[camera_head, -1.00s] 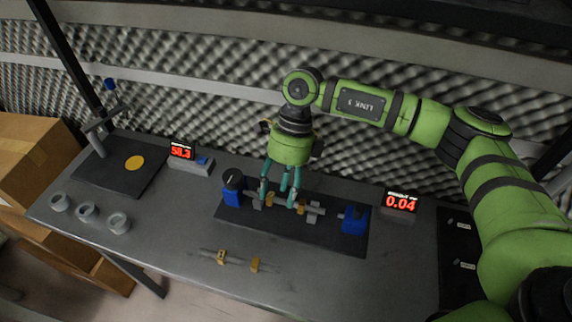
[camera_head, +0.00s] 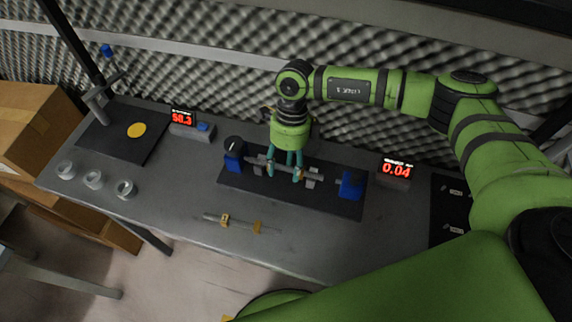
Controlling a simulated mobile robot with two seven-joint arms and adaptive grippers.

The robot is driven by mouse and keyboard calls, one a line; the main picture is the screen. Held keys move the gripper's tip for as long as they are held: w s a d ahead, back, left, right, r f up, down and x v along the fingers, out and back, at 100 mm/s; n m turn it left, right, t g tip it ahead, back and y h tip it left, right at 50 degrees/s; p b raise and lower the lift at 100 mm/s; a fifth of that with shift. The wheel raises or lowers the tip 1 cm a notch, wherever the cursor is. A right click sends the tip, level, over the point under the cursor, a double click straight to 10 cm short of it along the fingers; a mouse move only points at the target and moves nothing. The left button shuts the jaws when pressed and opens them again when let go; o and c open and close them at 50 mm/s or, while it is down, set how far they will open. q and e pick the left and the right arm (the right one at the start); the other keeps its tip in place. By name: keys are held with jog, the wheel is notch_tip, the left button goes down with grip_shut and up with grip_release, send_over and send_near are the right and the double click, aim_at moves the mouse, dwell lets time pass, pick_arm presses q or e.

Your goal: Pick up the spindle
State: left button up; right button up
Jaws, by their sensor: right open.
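A grey rod, which looks like the spindle (camera_head: 311,175), lies along the dark fixture plate (camera_head: 230,182) between a blue block at the left (camera_head: 234,160) and a blue block at the right (camera_head: 351,185). My right gripper (camera_head: 284,172) points down over the middle of this rod. Its teal fingers are open and apart at the rod, and they hide part of it. I cannot tell whether they touch it. A second thin rod with two yellow bands (camera_head: 240,223) lies nearer the table's front edge. My left gripper is not in view.
Digital displays stand at the left back (camera_head: 184,120) and the right (camera_head: 397,169). A foam wall rises behind the table.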

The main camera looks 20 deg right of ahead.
jog(key=shift+w+r, duration=0.1)
grip_shut()
